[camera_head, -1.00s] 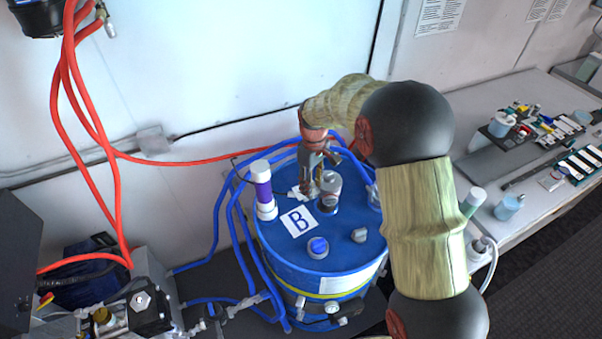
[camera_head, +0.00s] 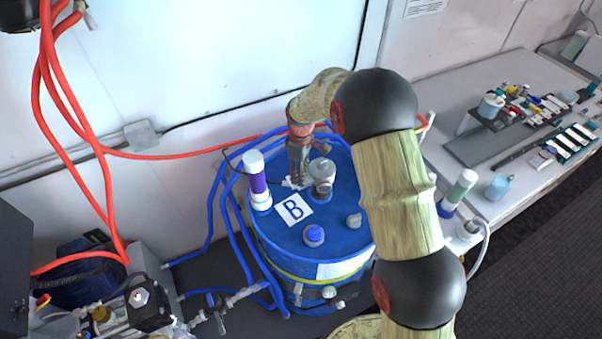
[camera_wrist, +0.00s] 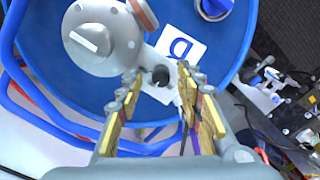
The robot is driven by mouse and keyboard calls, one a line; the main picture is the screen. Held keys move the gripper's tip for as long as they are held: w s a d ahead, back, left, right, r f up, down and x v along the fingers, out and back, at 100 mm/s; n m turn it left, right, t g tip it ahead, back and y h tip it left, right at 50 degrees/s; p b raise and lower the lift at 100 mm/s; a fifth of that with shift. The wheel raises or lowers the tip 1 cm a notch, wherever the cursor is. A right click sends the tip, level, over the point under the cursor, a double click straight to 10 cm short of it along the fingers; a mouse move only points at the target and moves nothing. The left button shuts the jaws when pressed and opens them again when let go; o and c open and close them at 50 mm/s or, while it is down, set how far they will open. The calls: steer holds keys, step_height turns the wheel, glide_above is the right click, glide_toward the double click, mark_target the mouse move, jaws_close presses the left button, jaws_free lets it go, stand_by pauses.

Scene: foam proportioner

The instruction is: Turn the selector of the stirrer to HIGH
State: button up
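In the wrist view, the motor's round grey top (camera_wrist: 104,36) carries a pale raised bar (camera_wrist: 88,42). A small black knob (camera_wrist: 160,76) sits on a grey bracket beside the motor. Which part is the selector, and any HIGH marking, I cannot tell. My gripper (camera_head: 297,181) is left of the motor, above the lid. In the wrist view my gripper (camera_wrist: 158,84) is open, its yellow-padded fingers apart on both sides of the black knob, with nothing held. Contact is not visible.
A cluttered bench (camera_head: 470,185) stands at right.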

steer(key=shift+f, duration=0.3)
steer(key=shift+c, duration=0.4)
jaws_close()
